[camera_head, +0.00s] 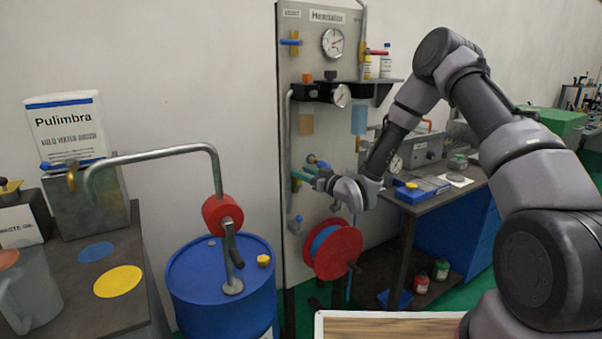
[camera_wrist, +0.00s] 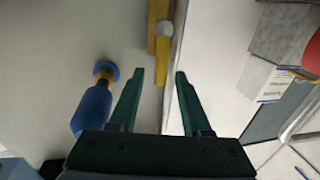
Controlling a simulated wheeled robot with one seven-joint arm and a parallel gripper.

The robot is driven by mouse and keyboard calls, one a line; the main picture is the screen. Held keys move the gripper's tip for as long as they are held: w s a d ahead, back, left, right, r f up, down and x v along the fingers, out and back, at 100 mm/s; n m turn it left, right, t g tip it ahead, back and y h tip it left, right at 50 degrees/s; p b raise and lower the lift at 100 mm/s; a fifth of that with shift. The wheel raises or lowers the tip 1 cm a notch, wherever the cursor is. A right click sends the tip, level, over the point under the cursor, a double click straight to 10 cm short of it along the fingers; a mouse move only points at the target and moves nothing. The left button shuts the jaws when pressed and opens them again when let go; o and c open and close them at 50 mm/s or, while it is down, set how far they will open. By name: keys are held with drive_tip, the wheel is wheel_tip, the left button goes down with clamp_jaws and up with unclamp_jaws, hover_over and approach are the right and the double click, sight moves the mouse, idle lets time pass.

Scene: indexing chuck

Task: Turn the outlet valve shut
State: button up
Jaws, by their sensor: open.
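My gripper (camera_head: 300,178) is open in front of the grey panel (camera_head: 264,150), its green fingers pointing at the panel's left side. In the wrist view my gripper (camera_wrist: 160,76) shows two spread fingers with nothing clamped. A yellow lever (camera_wrist: 163,60) with a pale round cap hangs so that its free end lies between the fingertips, apparently clear of both. A blue handle (camera_wrist: 95,105) with a brass stem is left of the left finger. A blue handle (camera_head: 318,162) also shows just above my gripper in the head view. I cannot tell which valve is the outlet.
The panel carries another blue-handled valve (camera_head: 290,42), a red-handled valve (camera_head: 376,52), gauges (camera_head: 332,42) and a red reel (camera_head: 338,250). A blue drum (camera_head: 220,290) with a pump stands at left front. A workbench (camera_head: 440,188) stands to the right.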

drive_tip(key=shift+w+a, duration=0.45)
drive_tip(key=shift+a, duration=0.05)
clamp_jaws()
